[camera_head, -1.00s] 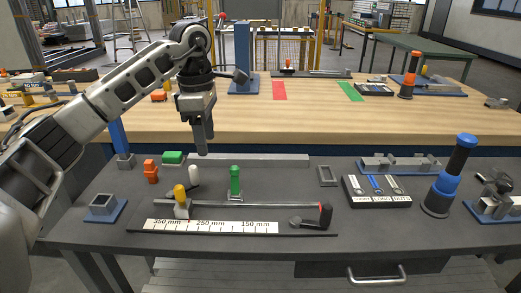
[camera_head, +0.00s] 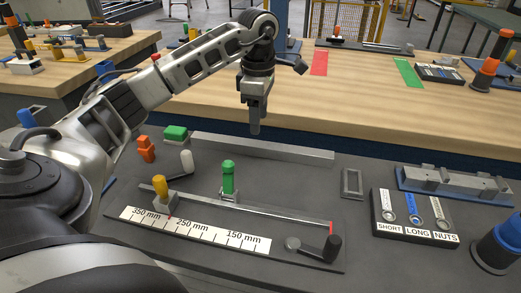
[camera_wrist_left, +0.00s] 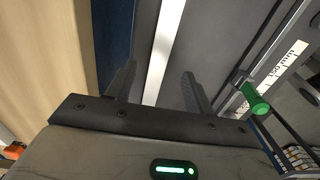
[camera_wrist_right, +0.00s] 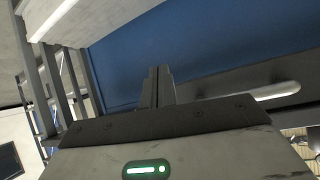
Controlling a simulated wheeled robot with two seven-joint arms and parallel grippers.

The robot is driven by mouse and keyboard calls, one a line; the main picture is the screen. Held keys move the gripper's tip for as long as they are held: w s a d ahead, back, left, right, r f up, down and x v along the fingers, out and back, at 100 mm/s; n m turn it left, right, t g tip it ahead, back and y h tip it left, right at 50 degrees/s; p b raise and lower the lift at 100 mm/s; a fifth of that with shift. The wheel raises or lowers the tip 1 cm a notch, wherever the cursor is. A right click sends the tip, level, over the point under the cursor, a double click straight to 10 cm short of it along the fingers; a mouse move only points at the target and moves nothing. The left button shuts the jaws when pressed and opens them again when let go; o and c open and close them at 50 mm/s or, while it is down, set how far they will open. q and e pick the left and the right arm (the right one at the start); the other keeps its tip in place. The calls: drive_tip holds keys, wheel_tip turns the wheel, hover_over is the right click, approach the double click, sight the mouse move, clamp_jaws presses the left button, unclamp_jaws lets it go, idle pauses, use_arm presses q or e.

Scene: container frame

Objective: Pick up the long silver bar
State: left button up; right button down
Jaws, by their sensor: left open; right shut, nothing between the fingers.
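The long silver bar (camera_head: 290,150) lies along the back of the dark workbench, near its far edge. My left gripper (camera_head: 254,130) points down above the middle part of the bar. In the left wrist view the bar (camera_wrist_left: 165,45) runs between the two spread fingers of this gripper (camera_wrist_left: 155,82), which is open and empty. Whether the fingertips reach down beside the bar cannot be told. My right gripper (camera_wrist_right: 158,75) shows only in the right wrist view, with its fingers together and nothing between them, in front of a blue surface.
A measuring fixture with a scale (camera_head: 195,229), a green-handled clamp (camera_head: 228,177) and a yellow knob (camera_head: 160,186) stands in front of the bar. A labelled tray (camera_head: 415,220) and blue fixture (camera_head: 455,186) are to the right.

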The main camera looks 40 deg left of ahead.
sight(260, 144)
use_arm(q)
drive_tip(key=shift+d+f, duration=0.1)
drive_tip(key=shift+f, duration=3.5)
clamp_jaws()
